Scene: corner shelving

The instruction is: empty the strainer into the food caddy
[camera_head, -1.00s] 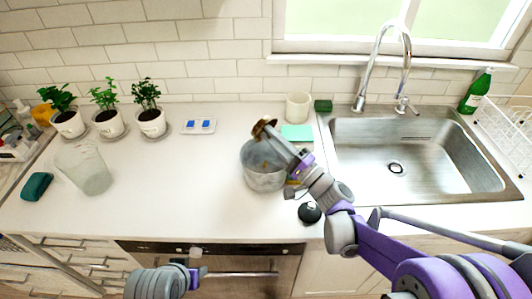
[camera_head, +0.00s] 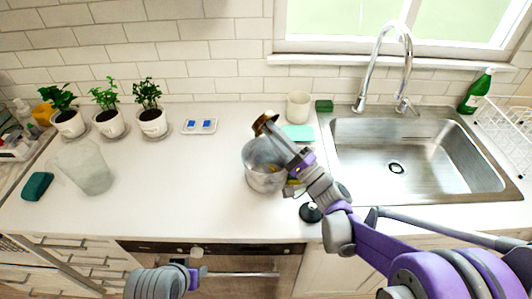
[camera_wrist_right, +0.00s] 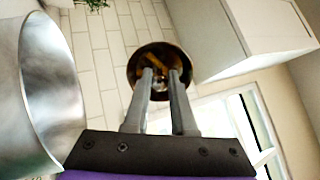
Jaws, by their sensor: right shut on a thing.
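The strainer (camera_head: 264,122) is a small brown, copper-toned round piece above the back rim of a metal pot-like bin (camera_head: 258,180), which I take for the food caddy. My right gripper (camera_head: 278,137) is shut on the strainer, its fingers reaching across the bin's opening. In the right wrist view the strainer (camera_wrist_right: 137,66) is a dark round bowl at the fingertips (camera_wrist_right: 161,82), with yellowish bits in it. The bin (camera_wrist_right: 45,95) stands at the left there. Orange bits (camera_head: 271,167) show inside the bin. My left gripper (camera_head: 193,275) is low at the front; its fingers are unclear.
The sink (camera_head: 397,165) and tap are at the right. A cream cup (camera_head: 298,106) and turquoise cloth (camera_head: 300,133) lie behind the bin. A small black object (camera_head: 310,212) is in front. A translucent vessel (camera_head: 85,168) and potted plants (camera_head: 152,122) are left. The middle-left counter is clear.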

